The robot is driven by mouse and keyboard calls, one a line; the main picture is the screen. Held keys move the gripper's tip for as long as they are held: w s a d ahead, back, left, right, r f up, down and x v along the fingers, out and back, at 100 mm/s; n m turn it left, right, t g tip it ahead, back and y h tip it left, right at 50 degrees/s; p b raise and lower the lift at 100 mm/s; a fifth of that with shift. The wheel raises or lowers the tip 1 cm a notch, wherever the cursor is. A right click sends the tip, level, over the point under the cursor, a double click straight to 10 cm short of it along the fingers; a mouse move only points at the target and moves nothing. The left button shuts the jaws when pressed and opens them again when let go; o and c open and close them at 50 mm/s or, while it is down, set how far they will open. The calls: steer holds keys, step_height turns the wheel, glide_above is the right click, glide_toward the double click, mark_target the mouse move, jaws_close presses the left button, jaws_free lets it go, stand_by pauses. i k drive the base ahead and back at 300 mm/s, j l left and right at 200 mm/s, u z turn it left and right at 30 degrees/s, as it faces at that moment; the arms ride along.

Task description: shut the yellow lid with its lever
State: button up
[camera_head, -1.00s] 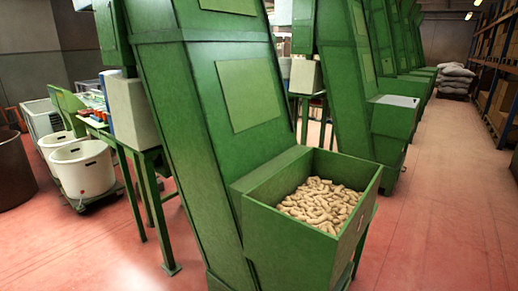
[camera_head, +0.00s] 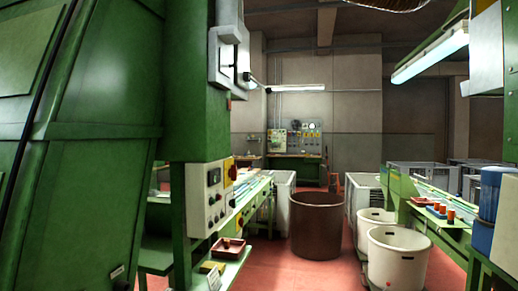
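I cannot make out a yellow lid with a lever for certain in the head view. A small yellow part (camera_head: 243,164) shows at the edge of a pale control box (camera_head: 207,198) on the green machine at left. A small yellowish item (camera_head: 212,267) lies low on a ledge below that box. Whether either is the lid is too small to tell. My gripper is not in view.
A large green machine (camera_head: 85,150) fills the left side. A brown bin (camera_head: 316,225) stands on the red floor (camera_head: 310,275) ahead. White tubs (camera_head: 398,258) and a green bench (camera_head: 440,225) stand at right. A workbench (camera_head: 297,169) is at the back wall.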

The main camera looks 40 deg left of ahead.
mark_target(268, 90)
steer(key=i+j+u, duration=0.1)
steer(key=i+u, duration=0.3)
steer(key=i+l+u, duration=0.1)
steer(key=i+u, duration=0.35)
steer(key=i+l+u, duration=0.4)
steer(key=i, duration=0.15)
steer(key=i+j, duration=0.05)
steer(key=j, duration=0.05)
